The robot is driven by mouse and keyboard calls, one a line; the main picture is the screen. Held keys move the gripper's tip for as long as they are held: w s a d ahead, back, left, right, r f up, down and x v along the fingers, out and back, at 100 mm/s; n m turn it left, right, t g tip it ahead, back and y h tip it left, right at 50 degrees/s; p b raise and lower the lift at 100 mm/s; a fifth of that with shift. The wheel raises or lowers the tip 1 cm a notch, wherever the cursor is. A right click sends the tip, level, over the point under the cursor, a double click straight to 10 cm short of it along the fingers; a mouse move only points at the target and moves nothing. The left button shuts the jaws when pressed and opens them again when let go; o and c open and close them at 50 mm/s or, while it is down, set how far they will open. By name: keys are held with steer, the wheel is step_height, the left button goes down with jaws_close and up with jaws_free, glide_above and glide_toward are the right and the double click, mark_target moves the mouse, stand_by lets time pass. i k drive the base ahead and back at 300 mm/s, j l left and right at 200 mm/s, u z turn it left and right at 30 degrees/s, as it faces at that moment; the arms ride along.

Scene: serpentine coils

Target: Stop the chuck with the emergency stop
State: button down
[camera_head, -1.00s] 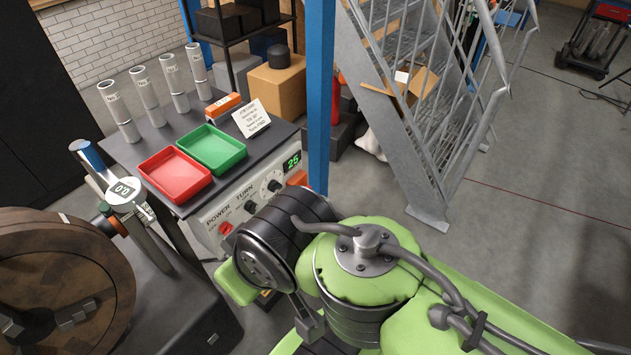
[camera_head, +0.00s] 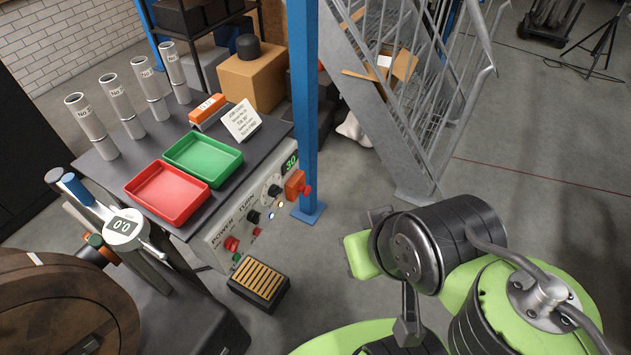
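An orange box with a red push button (camera_head: 306,189), which looks like the emergency stop, sits at the right end of the grey control panel (camera_head: 215,238). A green display beside it reads about 30. A smaller red control sits by the POWER label at the panel's left end. A large brown round disc (camera_head: 50,300), possibly the chuck, fills the lower left and is cut off by the frame. My green and grey arm is at lower right, apart from the panel. My gripper's fingers cannot be made out, so its opening is unclear.
A red tray (camera_head: 168,217) and a green tray (camera_head: 237,155) lie on the dark bench top, with several metal cylinders behind. A black box with a slatted top (camera_head: 259,283) is below the panel. A blue post (camera_head: 304,100) and metal stairs (camera_head: 400,150) stand behind. Floor at right is open.

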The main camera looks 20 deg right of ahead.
mark_target(306, 191)
steer(key=u, duration=1.85)
steer(key=l+z, duration=0.5)
steer(key=l, duration=0.25)
